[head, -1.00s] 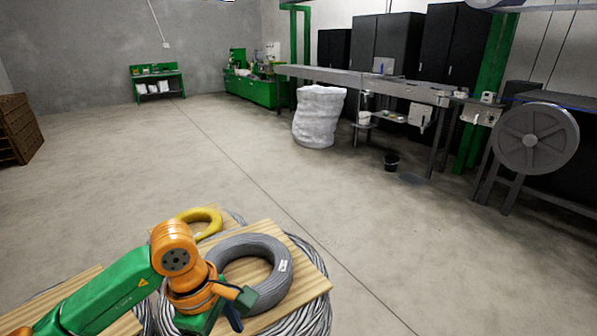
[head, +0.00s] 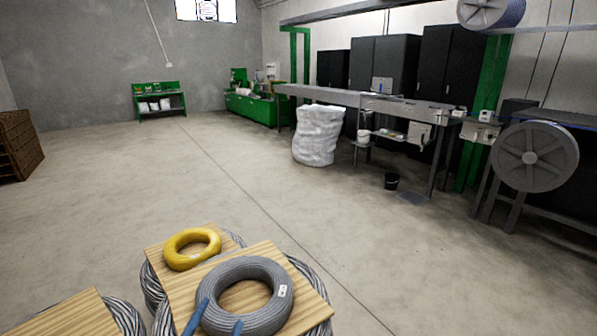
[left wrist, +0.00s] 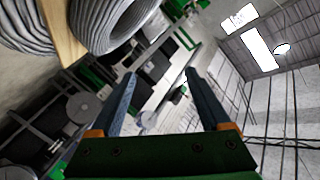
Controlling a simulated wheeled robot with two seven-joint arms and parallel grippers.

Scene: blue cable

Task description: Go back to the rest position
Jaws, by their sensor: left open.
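My left gripper (head: 217,318) shows only its two blue fingertips at the bottom edge of the head view, in front of the grey cable coil (head: 246,268). In the left wrist view its two blue fingers (left wrist: 158,92) are spread apart with nothing between them. The grey coil lies on a wooden board (head: 181,290) on top of wire coils. In the left wrist view the grey coil (left wrist: 118,30) is at the top left, outside the fingers. My right gripper is in neither view.
A yellow coil (head: 191,249) lies on the boards behind the grey one. Another wooden board (head: 70,318) is at the lower left. A white sack (head: 319,135), a long workbench (head: 400,104) and a large reel (head: 534,157) stand further back. The concrete floor between is clear.

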